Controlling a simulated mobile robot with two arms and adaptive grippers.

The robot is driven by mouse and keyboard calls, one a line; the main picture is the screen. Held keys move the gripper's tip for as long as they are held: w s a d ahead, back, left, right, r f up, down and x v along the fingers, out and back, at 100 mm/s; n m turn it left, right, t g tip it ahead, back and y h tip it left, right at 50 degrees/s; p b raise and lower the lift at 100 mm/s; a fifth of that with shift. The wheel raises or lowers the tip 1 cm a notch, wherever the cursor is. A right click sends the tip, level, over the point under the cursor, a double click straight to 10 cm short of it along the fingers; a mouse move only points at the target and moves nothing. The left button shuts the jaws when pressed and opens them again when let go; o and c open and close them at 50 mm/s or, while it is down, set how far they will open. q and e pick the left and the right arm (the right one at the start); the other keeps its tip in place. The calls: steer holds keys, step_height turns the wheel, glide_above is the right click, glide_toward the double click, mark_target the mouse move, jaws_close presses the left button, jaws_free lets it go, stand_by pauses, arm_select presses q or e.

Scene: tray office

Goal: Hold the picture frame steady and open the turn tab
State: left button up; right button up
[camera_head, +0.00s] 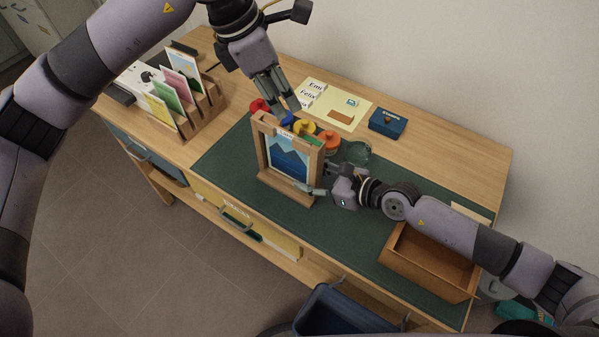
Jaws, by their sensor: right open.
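The picture frame (264,154), wooden with a blue mountain picture (289,163), stands upright on the green desk mat. My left gripper (278,103) points down just behind and above its top edge. Its fingertips overlap the coloured items there, so its opening and any contact are unclear. My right gripper (322,179) is open at the frame's right side. One finger reaches in front of the lower right post and the other is higher, near the frame's back; touching cannot be told. I cannot make out the turn tab.
Red (259,106), yellow (305,127) and orange (329,141) round items stand close behind the frame. A card rack (201,112) is at left, a dark blue box (388,123) at the back, and an open brown tray (428,268) at right. The front left mat is clear.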

mark_target(299, 174)
steer(key=shift+x, duration=1.85)
steer(key=shift+c, duration=0.2)
jaws_close()
